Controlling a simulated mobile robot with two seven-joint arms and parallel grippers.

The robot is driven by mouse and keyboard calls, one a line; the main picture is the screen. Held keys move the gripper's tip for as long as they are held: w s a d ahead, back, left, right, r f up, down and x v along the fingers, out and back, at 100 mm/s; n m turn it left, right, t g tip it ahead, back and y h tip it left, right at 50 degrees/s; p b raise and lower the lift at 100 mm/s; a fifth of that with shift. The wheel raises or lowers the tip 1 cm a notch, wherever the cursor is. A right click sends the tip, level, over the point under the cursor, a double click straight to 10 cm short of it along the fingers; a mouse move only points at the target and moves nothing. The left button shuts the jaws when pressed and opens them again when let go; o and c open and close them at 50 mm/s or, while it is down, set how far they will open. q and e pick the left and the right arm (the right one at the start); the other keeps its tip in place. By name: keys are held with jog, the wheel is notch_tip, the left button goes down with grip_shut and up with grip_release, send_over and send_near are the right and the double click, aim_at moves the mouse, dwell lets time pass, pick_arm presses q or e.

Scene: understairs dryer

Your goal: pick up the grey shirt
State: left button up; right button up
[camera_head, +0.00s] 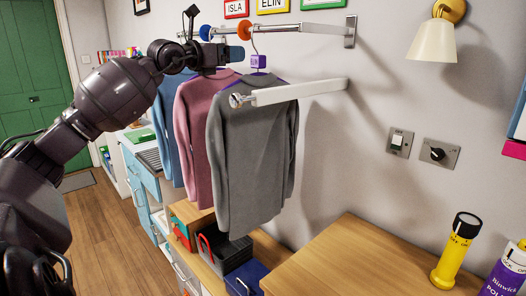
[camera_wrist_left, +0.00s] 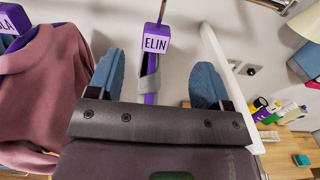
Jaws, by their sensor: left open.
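The grey shirt (camera_head: 250,160) hangs in front of the rail on a hanger with a purple tag (camera_head: 258,61). In the left wrist view the tag (camera_wrist_left: 155,43) reads ELIN. My left gripper (camera_head: 238,55) is open beside the tag at hanger height, above the shirt's shoulders. In the left wrist view the purple hanger stem shows between the blue fingertips of my left gripper (camera_wrist_left: 157,70), with clear gaps on both sides. I cannot tell how deep the stem sits between them. My right gripper is not in view.
A pink shirt (camera_head: 194,130) and a blue shirt (camera_head: 169,130) hang behind. A wall rail (camera_head: 300,29) runs above, and a white bar (camera_head: 300,92) sticks out close by the grey shirt. Below are a wooden top (camera_head: 345,265), dark boxes (camera_head: 228,255) and a yellow tube (camera_head: 456,250).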

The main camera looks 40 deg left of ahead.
aim_at(258, 54)
pick_arm(q)
jog(key=shift+w+d+b, duration=0.15)
jog(key=shift+w+d, duration=0.05)
jog(key=shift+w, duration=1.05)
jog(key=shift+w+d+b, duration=0.15)
jog(key=shift+w, duration=1.1)
jog(key=shift+w+f, duration=0.2)
jog(key=shift+w, duration=2.6)
grip_shut()
